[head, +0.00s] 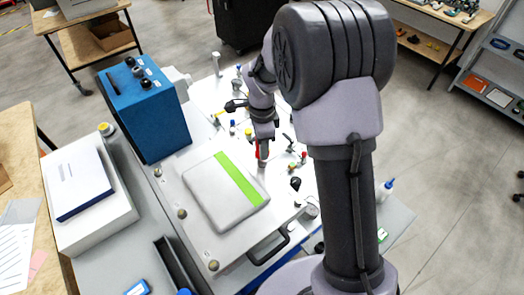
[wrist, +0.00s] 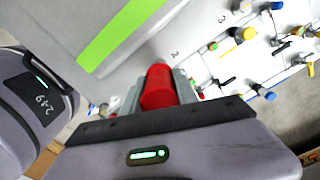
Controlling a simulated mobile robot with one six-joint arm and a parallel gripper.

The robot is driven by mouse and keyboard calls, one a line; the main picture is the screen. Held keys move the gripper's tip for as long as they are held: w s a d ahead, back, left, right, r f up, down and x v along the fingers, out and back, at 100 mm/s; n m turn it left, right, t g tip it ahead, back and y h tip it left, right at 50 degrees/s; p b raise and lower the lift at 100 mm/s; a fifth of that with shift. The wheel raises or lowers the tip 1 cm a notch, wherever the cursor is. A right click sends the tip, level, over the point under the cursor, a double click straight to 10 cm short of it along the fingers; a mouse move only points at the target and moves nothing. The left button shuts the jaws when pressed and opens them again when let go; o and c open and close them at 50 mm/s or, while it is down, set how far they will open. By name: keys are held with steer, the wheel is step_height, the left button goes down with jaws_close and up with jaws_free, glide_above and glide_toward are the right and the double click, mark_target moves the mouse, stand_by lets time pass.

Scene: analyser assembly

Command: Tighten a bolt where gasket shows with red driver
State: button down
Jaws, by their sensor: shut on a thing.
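My gripper (head: 263,140) is shut on the red driver (head: 262,152), which it holds beside the right end of a grey cover (head: 203,199) with a green stripe (head: 237,178). In the wrist view the red handle (wrist: 158,87) sits between the jaws. The driver's tip is hidden there, and I cannot tell whether it touches anything. Round bolt-like heads (head: 182,213) (head: 213,265) stand along the left border of the pale plate around the cover. I cannot make out a gasket under any of them.
A blue box (head: 145,107) stands behind the cover. Small coloured tools and parts (wrist: 243,34) lie on a white numbered surface to the right. A black handle (head: 268,247) is at the plate's front edge. A white box (head: 90,185) stands at left.

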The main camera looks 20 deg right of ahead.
steer(key=m+b, duration=0.1)
steer(key=m, duration=0.1)
steer(key=m+b, duration=0.1)
steer(key=m, duration=0.1)
steer(key=m+b, duration=0.2)
steer(key=shift+f+m, duration=0.3)
steer(key=m+b, duration=0.3)
steer(key=m, duration=0.2)
steer(key=c, duration=1.1)
jaws_free()
steer(key=shift+r, duration=0.25)
steer(key=shift+o, duration=0.2)
steer(key=shift+c, duration=0.2)
jaws_close()
steer(key=shift+r+p, duration=2)
steer(key=shift+r, duration=1)
